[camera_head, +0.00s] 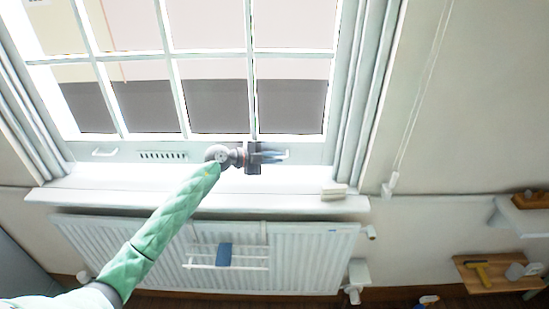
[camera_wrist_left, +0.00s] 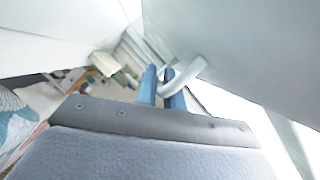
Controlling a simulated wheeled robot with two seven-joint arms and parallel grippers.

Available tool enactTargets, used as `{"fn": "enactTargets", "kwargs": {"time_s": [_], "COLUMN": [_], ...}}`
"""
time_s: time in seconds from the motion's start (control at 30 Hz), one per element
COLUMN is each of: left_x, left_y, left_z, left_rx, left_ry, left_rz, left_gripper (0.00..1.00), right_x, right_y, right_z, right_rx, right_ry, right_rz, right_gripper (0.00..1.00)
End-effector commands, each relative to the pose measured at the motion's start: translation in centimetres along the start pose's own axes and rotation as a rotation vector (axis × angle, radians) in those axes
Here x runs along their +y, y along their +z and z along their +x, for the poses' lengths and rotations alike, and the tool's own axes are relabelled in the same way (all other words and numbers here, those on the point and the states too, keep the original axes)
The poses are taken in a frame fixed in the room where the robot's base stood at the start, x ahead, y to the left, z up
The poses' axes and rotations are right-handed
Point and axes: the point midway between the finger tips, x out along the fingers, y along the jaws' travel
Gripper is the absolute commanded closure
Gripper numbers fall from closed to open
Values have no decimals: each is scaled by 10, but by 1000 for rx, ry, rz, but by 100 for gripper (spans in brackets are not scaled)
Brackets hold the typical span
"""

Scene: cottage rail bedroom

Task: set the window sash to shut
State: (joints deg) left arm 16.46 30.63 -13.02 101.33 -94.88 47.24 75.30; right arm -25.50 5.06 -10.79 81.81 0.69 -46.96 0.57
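The window sash (camera_head: 210,83) has a pale frame with several panes and fills the upper left of the head view. Its bottom rail carries a white handle at the left (camera_head: 105,152) and another at the right (camera_head: 286,154). My left gripper (camera_head: 273,156) is at the right handle. In the left wrist view its two blue fingers (camera_wrist_left: 163,88) stand close together, with the white handle (camera_wrist_left: 190,71) between and across them. They look shut on it. Whether a gap lies under the rail is hard to tell. My right gripper is not in view.
The white sill (camera_head: 200,197) runs below the window, with a small pale block (camera_head: 334,191) at its right end. A radiator (camera_head: 305,255) with a hanging rack and blue cloth (camera_head: 224,255) is below. A blind cord (camera_head: 409,130) hangs at the right.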

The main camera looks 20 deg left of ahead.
Motion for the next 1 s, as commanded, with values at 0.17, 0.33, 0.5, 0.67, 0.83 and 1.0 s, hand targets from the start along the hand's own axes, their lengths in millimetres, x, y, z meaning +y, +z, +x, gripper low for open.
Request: {"fn": "enactTargets", "kwargs": {"time_s": [0.17, 0.33, 0.5, 0.67, 0.83, 1.0], "left_x": [1, 9, 36, 46, 47, 47], "left_y": [0, 5, 22, 28, 28, 28], "left_z": [0, 2, 9, 12, 12, 12], "left_rx": [0, 0, 0, -1, -1, -1], "left_ry": [2, 3, 8, 6, 9, 8], "left_rz": [-1, -4, -7, -5, -6, -6], "left_gripper": [100, 100, 100, 100, 100, 69], "right_x": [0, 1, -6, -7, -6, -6], "right_y": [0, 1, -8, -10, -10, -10], "right_z": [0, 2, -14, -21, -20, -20], "right_rx": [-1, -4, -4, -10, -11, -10], "right_ry": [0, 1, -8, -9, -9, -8], "right_rz": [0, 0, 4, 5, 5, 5], "right_gripper": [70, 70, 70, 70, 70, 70]}}
